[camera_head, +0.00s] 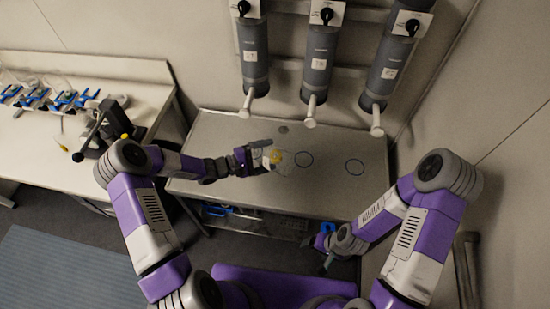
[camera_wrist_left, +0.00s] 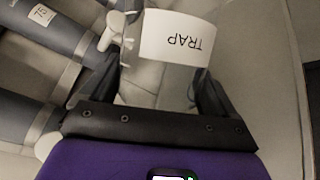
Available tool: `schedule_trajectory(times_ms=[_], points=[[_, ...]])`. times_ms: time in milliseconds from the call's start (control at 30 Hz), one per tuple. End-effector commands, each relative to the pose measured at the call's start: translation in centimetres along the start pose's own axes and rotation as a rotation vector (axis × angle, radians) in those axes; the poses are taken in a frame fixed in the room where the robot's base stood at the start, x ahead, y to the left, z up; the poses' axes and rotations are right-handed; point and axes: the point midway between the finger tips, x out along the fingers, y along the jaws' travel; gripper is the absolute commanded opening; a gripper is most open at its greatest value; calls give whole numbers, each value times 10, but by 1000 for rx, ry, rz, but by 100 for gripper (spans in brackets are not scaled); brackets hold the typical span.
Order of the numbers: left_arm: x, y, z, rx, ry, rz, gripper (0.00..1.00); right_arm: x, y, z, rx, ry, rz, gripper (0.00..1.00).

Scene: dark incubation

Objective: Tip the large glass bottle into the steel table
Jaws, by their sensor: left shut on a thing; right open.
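The steel table (camera_head: 222,135) stands in front of me, with two dark rings and a small round drain-like spot on its top. In the left wrist view a white label reading TRAP (camera_wrist_left: 178,38) shows upside down between the fingers of that gripper (camera_wrist_left: 165,95). The glass is faint, so I cannot tell its tilt or contents well. My right gripper (camera_head: 327,254) is open and empty, low before the table's front edge.
Three grey cylinders (camera_head: 318,62) with white spouts hang on the wall above the table's back edge. A pale bench (camera_head: 40,130) at the left holds blue-handled tools (camera_head: 68,99) and a dark device (camera_head: 112,122). The table's right half is clear.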

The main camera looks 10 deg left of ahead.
Motion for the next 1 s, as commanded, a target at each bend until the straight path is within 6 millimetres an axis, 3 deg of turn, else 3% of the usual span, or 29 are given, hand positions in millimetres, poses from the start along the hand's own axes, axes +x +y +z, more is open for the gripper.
schedule_trajectory(times_ms=[200, 567, 1000], points=[[5, -10, 2, 141, 51, -58, 37, 1, 0, 0, 0, 0, 0, 82], [6, -13, 1, 175, 62, -70, 37, 2, 1, 0, 0, 0, 0, 82], [12, -36, -5, 454, 165, -187, 37, 18, 7, -1, 0, 0, 0, 82]])
